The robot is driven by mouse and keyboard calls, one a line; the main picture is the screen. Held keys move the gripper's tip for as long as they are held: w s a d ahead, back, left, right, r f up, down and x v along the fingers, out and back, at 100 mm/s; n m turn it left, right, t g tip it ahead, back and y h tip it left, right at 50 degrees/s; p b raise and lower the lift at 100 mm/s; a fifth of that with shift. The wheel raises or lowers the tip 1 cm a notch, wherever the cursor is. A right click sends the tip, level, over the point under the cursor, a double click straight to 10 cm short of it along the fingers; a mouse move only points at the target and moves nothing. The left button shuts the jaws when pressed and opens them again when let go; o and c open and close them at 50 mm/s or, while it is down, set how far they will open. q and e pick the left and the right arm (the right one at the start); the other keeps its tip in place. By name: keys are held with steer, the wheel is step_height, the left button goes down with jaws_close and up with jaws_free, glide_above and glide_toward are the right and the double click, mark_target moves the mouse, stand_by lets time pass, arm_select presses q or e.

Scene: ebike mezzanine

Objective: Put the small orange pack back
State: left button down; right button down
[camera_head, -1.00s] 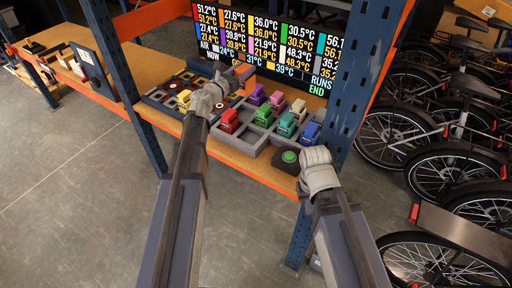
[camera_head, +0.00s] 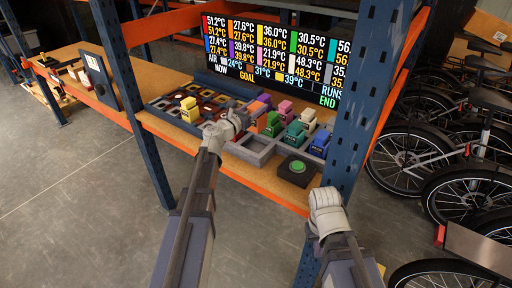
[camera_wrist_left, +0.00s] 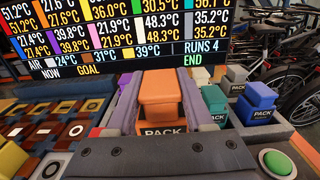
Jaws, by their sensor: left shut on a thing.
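The small orange pack (camera_wrist_left: 158,100) is between the fingers of my left gripper (camera_wrist_left: 160,85) in the left wrist view, its PACK label facing the camera. In the head view my left gripper (camera_head: 243,117) is over the left part of the grey tray (camera_head: 246,156), and only a bit of the orange pack (camera_head: 257,108) shows beside it. The tray's front left compartment looks empty. Several packs stand in the tray, among them a green one (camera_head: 272,124), a teal one (camera_head: 293,136) and a blue one (camera_head: 320,144). My right gripper (camera_head: 326,200) is in front of the shelf, its fingers unclear.
A black box with a green button (camera_head: 297,167) is at the shelf's front. A temperature screen (camera_head: 270,60) stands behind, and a blue post (camera_head: 352,90) on the right.

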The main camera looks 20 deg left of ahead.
mark_target(256, 129)
arm_select(q)
steer(key=shift+f+b, duration=4.75)
steer(key=shift+f, duration=0.15)
steer(key=shift+f, duration=0.15)
steer(key=shift+c, duration=1.4)
jaws_free()
steer(key=v, duration=1.2)
